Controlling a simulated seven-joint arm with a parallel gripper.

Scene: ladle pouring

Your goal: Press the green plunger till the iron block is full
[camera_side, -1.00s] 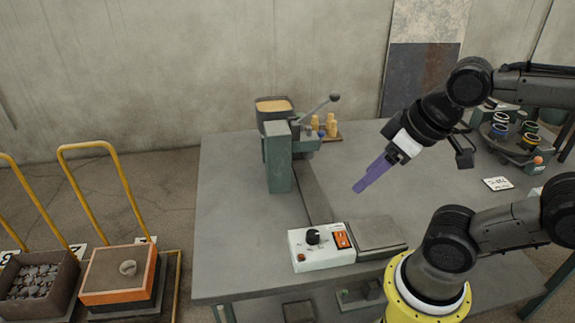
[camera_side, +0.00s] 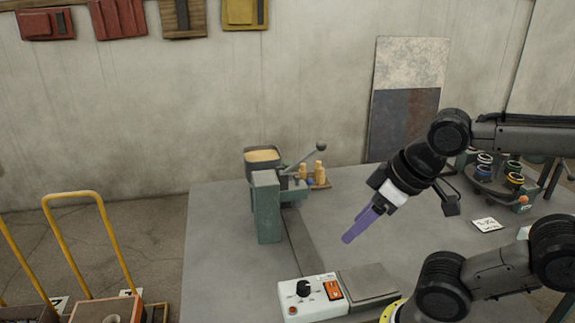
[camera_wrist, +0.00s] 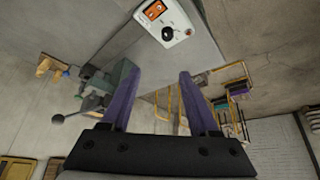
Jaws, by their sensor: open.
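My gripper (camera_side: 352,234) has purple fingers and hangs above the middle of the grey table in the side view. In the wrist view its two fingers (camera_wrist: 160,76) stand apart with nothing between them. At the right of the table is a round stand (camera_side: 502,182) of dark cups with coloured rings. One cup with a green ring (camera_side: 512,166) sits towards its back; I cannot tell whether it is the green plunger. My gripper is well to the left of this stand. I cannot make out an iron block for certain.
A white control box (camera_side: 310,297) with a black knob and orange switch is at the table's front, beside a flat grey plate (camera_side: 368,288). A green machine (camera_side: 266,205) with a lever stands at back left. Yellow-handled carts (camera_side: 75,196) are left of the table.

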